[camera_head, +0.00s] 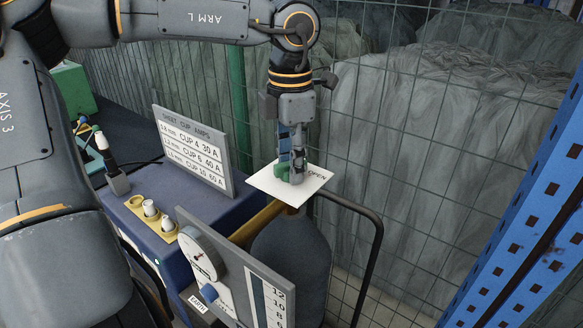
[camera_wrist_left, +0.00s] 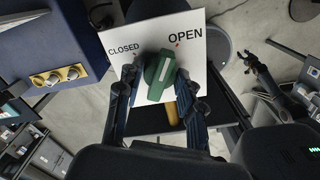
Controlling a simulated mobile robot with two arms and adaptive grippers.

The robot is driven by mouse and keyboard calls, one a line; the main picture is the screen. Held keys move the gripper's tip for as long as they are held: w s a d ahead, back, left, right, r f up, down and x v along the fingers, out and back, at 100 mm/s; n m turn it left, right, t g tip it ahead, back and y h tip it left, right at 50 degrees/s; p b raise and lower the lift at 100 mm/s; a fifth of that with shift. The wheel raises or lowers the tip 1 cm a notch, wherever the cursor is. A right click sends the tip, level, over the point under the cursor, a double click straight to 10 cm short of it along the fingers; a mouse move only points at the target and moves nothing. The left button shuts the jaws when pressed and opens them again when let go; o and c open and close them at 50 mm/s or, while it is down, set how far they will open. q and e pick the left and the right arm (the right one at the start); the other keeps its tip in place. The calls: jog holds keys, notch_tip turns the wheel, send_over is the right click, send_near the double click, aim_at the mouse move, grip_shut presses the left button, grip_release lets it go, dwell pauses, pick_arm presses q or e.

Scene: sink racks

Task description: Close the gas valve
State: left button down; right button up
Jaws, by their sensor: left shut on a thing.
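The gas valve's green knob (camera_wrist_left: 160,75) sits on a white plate (camera_wrist_left: 196,60) printed CLOSED on the left and OPEN on the right. The knob's white mark points up and slightly right, nearer the red OPEN tick. In the head view the knob (camera_head: 283,166) shows partly behind my left gripper (camera_head: 291,172), which comes down from above. In the left wrist view my left gripper (camera_wrist_left: 160,88) has a finger on each side of the knob and is shut on it. My right gripper (camera_wrist_left: 252,66) appears small at the right of that view, away from the valve.
The plate sits above a dark gas cylinder (camera_head: 292,255). A curved black rail (camera_head: 376,230) stands beside it. A blue machine (camera_head: 145,218) with a cup-amps sign (camera_head: 193,150) and a gauge panel (camera_head: 212,262) are at the left. Wire mesh (camera_head: 420,130) and a blue post (camera_head: 520,210) bound the right.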

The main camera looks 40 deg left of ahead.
pick_arm(q)
jog(key=n+b, duration=0.2)
jog(key=n, duration=0.3)
jog(key=shift+f, duration=0.1)
jog(key=shift+n+b, duration=0.6)
jog(key=shift+n, duration=0.5)
jog(key=c, duration=1.2)
grip_release()
jog(key=shift+r, duration=0.2)
jog(key=shift+r+p, duration=2)
jog(key=shift+r, duration=0.45)
